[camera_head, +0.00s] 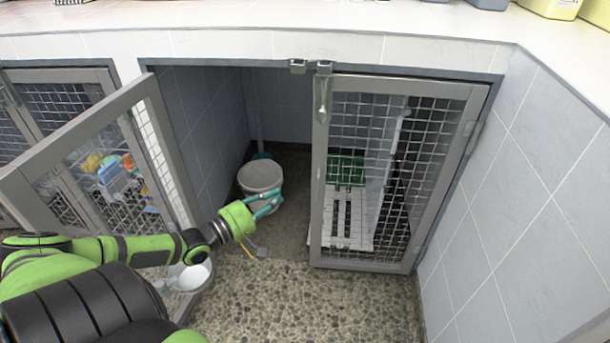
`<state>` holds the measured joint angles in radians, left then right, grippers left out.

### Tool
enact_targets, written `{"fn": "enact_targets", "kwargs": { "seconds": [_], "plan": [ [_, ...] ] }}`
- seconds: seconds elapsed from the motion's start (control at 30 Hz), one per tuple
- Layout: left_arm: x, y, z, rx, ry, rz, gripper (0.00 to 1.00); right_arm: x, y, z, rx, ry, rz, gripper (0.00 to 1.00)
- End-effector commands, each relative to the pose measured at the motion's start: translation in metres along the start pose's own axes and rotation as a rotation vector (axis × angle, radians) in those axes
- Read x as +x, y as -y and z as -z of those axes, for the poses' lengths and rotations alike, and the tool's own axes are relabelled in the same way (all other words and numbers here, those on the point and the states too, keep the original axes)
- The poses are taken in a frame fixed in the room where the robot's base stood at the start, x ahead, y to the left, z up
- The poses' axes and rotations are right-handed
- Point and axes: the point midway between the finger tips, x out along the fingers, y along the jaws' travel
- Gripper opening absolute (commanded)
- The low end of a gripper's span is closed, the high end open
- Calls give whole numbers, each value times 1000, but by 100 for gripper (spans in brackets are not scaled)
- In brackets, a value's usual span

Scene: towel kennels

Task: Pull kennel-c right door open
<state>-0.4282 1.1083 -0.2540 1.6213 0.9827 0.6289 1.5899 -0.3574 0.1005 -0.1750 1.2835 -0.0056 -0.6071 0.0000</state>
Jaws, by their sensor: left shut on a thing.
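The right door (321,170) of the kennel is a grey frame with wire mesh, and it stands closed across the right half of the opening. A latch handle (323,100) hangs at its upper left edge. The left door (150,150) stands swung out to the left. My left gripper (269,203), green with teal fingers, is shut on the grey bucket (262,176) in the open left half, left of the right door and apart from it. The fingers cover the bucket's lower front. My right gripper is not in view.
Behind the right door's mesh are a white slatted board (345,215) and a green crate (345,168). A white bowl (194,275) is on the floor by the left door. A tiled wall (530,210) rises at the right. The pebbled floor (300,300) in front is clear.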

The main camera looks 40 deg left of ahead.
Motion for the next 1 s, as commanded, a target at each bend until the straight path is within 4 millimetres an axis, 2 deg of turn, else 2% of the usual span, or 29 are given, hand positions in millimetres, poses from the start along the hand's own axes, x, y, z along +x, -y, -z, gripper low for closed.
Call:
{"fn": "enact_targets", "kwargs": {
  "seconds": [0.17,0.57,0.77,1.0],
  "plan": [
    [11,1,0,4,6,0,0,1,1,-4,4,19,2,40],
    [74,2,0,2,4,-1,0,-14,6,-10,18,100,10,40],
    [99,1,0,2,3,-1,0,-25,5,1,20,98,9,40],
    [92,-1,-21,-1,4,4,0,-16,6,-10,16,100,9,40]
  ]
}}
